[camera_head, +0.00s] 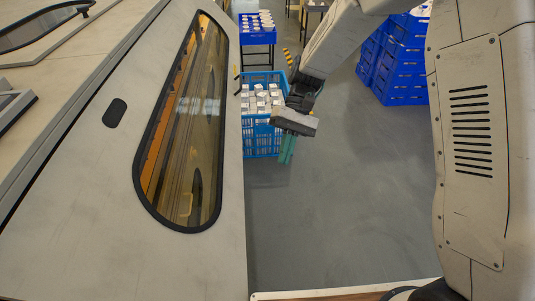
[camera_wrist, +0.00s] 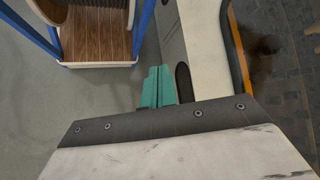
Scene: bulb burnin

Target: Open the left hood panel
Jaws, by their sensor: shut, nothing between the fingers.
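A large beige hood panel (camera_head: 75,205) with a long black-framed window (camera_head: 185,125) fills the left of the head view. It has a dark oval recess (camera_head: 115,113) left of the window. A seam separates it from another windowed beige panel (camera_head: 85,45) further left. I cannot tell which one is the left panel. My gripper (camera_head: 286,150) has green fingers, shut and empty, just right of the near panel's edge and apart from it in this view. In the wrist view my gripper (camera_wrist: 156,86) points beside a beige panel (camera_wrist: 212,45) with a dark oval recess (camera_wrist: 183,82).
A blue crate (camera_head: 262,135) of white boxes stands on the floor behind my gripper. Blue crates (camera_head: 398,65) are stacked at the back. Grey floor (camera_head: 335,215) is clear right of the panel. My wood-decked base (camera_wrist: 97,38) shows in the wrist view.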

